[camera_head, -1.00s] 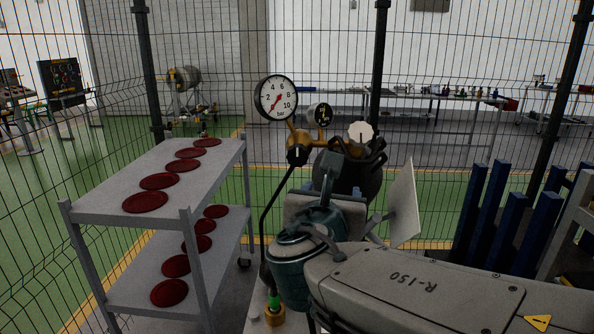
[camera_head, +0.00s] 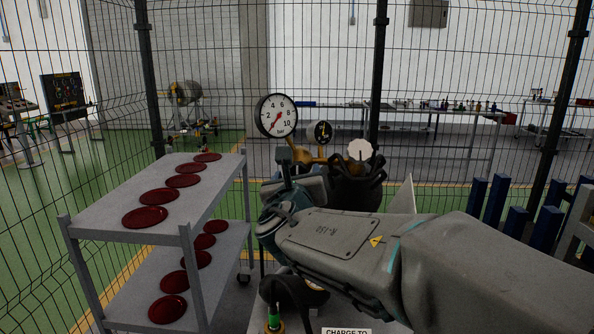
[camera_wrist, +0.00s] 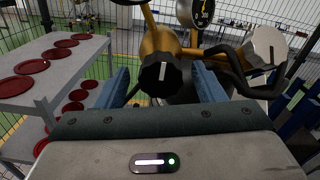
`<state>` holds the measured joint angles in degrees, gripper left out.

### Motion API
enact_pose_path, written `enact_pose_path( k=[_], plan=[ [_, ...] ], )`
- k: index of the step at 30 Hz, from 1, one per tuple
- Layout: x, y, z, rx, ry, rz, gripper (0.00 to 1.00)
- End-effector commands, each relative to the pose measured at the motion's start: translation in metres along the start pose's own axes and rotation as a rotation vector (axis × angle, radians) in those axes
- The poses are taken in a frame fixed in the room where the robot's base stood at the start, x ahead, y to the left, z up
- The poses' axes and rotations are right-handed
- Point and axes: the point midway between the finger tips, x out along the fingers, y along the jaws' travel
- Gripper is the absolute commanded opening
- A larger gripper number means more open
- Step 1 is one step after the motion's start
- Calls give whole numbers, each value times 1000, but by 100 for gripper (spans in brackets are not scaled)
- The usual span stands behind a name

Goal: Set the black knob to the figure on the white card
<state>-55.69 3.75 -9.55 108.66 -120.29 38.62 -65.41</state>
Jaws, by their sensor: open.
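The black knob (camera_wrist: 160,76) with a white pointer line sits on a brass fitting in the wrist view, its line close to upright. My gripper (camera_wrist: 161,88) is open, its blue fingers to the left and right of the knob with gaps showing. I cannot tell whether the fingertips reach it in depth. In the head view my gripper hides the knob. The large dial gauge (camera_head: 277,115) has its red needle pointing lower left, below the 2. The white card (camera_head: 346,331) shows only "CHARGE TO" at the bottom edge; its figure is out of frame.
A smaller dark gauge (camera_head: 323,132) and a white knob (camera_head: 360,150) stand right of the large gauge. A grey shelf cart (camera_head: 100,229) with red discs stands left. Mesh fencing is behind.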

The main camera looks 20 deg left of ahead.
Motion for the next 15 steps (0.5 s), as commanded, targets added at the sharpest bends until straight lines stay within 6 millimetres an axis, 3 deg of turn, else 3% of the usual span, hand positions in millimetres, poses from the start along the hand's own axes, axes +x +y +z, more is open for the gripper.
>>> enact_pose_path(
  k=[6, 15],
  plan=[
    [15, 0, 0, 1, 0, 0, 63],
    [16, 0, 0, 1, 0, 0, 60]
  ],
)
